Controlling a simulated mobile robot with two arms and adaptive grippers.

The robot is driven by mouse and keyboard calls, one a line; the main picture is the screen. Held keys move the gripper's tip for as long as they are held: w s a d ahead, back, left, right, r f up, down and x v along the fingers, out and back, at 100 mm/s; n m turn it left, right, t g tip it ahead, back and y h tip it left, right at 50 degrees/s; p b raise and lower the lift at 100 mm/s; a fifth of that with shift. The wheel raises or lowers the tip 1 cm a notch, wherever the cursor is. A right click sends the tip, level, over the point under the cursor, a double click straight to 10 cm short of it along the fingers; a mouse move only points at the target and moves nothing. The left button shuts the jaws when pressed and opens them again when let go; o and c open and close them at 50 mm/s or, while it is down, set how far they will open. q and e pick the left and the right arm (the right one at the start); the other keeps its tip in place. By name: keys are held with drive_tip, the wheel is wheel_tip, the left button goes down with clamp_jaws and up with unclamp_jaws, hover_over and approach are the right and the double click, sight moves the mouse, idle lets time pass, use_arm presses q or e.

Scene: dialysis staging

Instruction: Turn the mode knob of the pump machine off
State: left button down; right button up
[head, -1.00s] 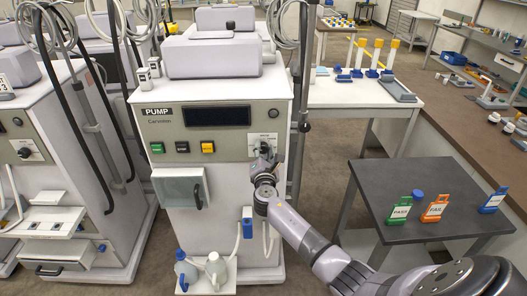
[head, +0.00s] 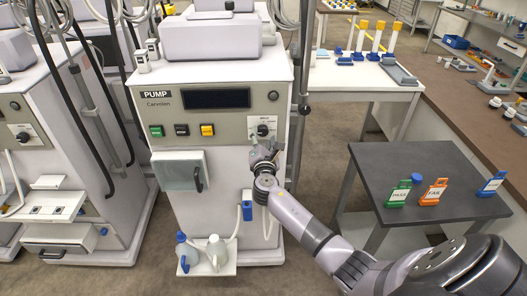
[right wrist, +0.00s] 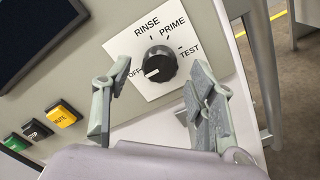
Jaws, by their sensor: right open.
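The pump machine (head: 215,105) is a white cabinet with a grey front panel labelled PUMP. Its mode knob (head: 262,130) is round and black on a white label plate at the panel's right side. In the right wrist view the knob (right wrist: 160,65) shows fully, ringed by OFF, RINSE, PRIME and TEST. Its white mark lies at the lower left, on the OFF side. My right gripper (head: 264,147) is open and empty just below and in front of the knob. In the right wrist view its fingers (right wrist: 155,108) are apart, and the knob appears clear of them. My left gripper is not in view.
Green, black and yellow buttons (head: 182,130) sit left on the panel, above a clear-fronted box (head: 180,172). Bottles (head: 203,254) stand on a low shelf. Another machine (head: 60,150) stands left. A dark table (head: 425,165) with PASS and FAIL tags is at right.

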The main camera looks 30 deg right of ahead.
drive_tip(key=v, duration=0.9)
drive_tip(key=shift+s, duration=0.4)
drive_tip(key=shift+a, duration=0.15)
drive_tip(key=s+a+f+m+g+y, duration=0.25)
drive_tip(key=s+f, duration=0.25)
drive_tip(key=f, duration=0.8)
drive_tip(key=s+a+f+m+g+y+b, duration=0.1)
drive_tip(key=s+f+m+g+y, duration=0.15)
drive_tip(key=s+f, duration=0.65)
drive_tip(key=s+a+f+m+g+y, duration=0.1)
drive_tip(key=s+a+f+m+g, duration=0.15)
drive_tip(key=f, duration=1.35)
drive_tip(key=s+a+f+m+g+y, duration=0.1)
drive_tip(key=s+f, duration=0.4)
drive_tip(key=s, duration=0.6)
drive_tip(key=s+a+f+m+g+y, duration=0.1)
drive_tip(key=s+a+f+m+g, duration=0.2)
drive_tip(key=s, duration=0.9)
drive_tip(key=s+a+f+m+g+y+b, duration=0.1)
drive_tip(key=s+a+f+m+g, duration=0.1)
drive_tip(key=s+f+m, duration=0.5)
drive_tip(key=s+a+f, duration=0.1)
drive_tip(key=s+f, duration=0.1)
drive_tip(key=s, duration=0.2)
drive_tip(key=shift+s+f+g+y, duration=0.25)
drive_tip(key=shift+g+y, duration=0.05)
drive_tip(key=shift+g, duration=0.05)
